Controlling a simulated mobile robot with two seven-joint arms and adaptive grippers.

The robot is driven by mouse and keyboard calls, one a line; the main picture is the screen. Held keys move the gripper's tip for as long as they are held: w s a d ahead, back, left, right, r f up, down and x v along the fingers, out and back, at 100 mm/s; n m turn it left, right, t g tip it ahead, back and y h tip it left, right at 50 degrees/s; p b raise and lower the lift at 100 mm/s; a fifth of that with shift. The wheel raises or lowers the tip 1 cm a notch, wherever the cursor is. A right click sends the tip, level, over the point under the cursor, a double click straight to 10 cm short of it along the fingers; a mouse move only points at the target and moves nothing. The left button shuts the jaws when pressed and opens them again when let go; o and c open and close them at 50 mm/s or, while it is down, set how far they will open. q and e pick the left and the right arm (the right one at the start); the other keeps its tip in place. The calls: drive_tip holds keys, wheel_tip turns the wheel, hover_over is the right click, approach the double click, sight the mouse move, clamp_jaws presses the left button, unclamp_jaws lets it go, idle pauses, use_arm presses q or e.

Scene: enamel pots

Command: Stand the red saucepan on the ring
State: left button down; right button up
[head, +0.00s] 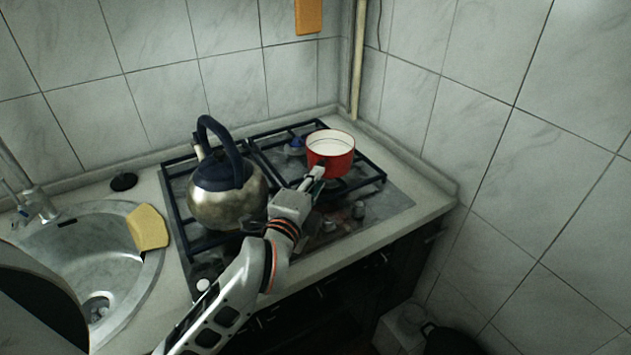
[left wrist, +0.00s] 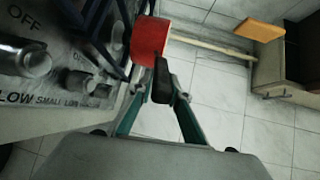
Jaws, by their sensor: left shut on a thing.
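The red saucepan (head: 337,161), white inside, is upright over the right side of the gas hob (head: 385,212). My left gripper (head: 316,175) is shut on its dark handle at the pan's near side. In the left wrist view the red wall (left wrist: 150,41) is beyond the fingers, and the black handle (left wrist: 163,88) lies between them. The pan hides part of the right-hand grate (head: 372,180). I cannot tell whether its base touches the grate or hangs just above it. The ring beneath is mostly hidden. My right gripper is not in view.
A worn metal kettle (head: 229,199) with a dark handle stands on the hob's left side. A steel sink (head: 60,262) with a yellow cloth (head: 148,228) on its rim is at left. Tiled walls stand behind and right. Knobs (left wrist: 28,62) line the hob's front.

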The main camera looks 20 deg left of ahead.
use_arm(q)
drive_tip(key=shift+f+b, duration=0.25)
drive_tip(key=shift+b, duration=0.25)
drive_tip(key=c, duration=1.8)
unclamp_jaws()
drive_tip(key=shift+c, duration=0.2)
drive_tip(key=shift+f, duration=0.1)
